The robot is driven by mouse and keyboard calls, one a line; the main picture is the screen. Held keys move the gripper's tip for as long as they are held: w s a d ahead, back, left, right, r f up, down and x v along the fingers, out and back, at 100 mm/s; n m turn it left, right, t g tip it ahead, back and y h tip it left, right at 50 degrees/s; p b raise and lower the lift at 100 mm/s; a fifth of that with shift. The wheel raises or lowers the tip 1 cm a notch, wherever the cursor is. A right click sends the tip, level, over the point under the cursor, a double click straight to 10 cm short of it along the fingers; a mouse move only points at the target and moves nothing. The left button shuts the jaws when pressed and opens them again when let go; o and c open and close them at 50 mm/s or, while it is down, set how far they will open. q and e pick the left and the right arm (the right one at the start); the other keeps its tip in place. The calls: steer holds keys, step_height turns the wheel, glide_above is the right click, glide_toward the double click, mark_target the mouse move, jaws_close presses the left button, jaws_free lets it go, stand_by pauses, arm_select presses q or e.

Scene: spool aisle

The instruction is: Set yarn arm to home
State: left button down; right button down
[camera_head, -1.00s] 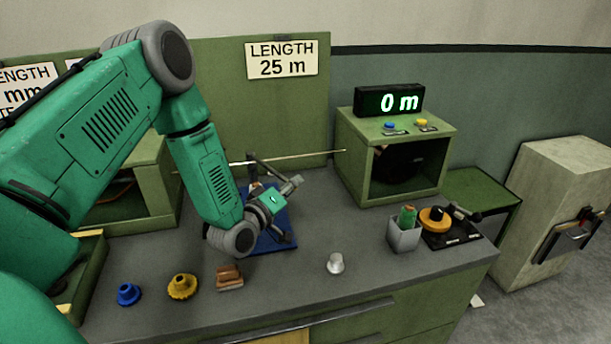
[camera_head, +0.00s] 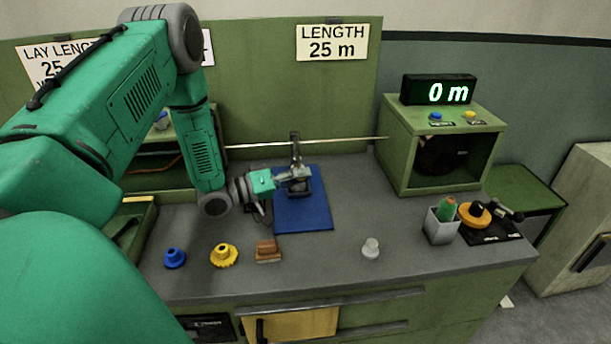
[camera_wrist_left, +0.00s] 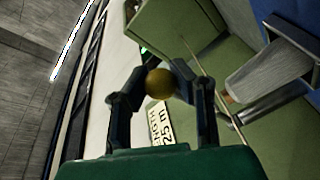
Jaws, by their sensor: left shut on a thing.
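A dark upright stand (camera_head: 295,147) rises at the back of a blue base plate (camera_head: 303,215) on the bench; it looks like the yarn arm's mount. My left gripper (camera_head: 298,177) reaches in from the left over the back part of the plate, in front of the stand. In the left wrist view its fingers close on a round brass-coloured knob (camera_wrist_left: 160,83), which looks like the end of the yarn arm. The gripper hides most of the arm in the head view, so its exact angle cannot be told. My right gripper is not in view.
A blue spool (camera_head: 175,258), a yellow toothed piece (camera_head: 224,256), a brown block (camera_head: 268,251) and a white knob (camera_head: 371,248) stand along the bench front. A green box (camera_head: 391,160) bears a display reading 0 m (camera_head: 438,90). A grey cup (camera_head: 440,229) stands at right.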

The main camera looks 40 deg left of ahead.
arm_select(q)
steer(key=shift+w+a+r, duration=0.1)
steer(key=shift+a+r, duration=0.1)
steer(key=shift+a, duration=0.05)
steer(key=c, duration=1.4)
jaws_free()
steer(key=shift+o, duration=0.7)
steer(key=shift+a, duration=0.1)
steer(key=shift+a+f, duration=0.25)
steer(key=v, duration=1.2)
steer(key=shift+d, duration=0.15)
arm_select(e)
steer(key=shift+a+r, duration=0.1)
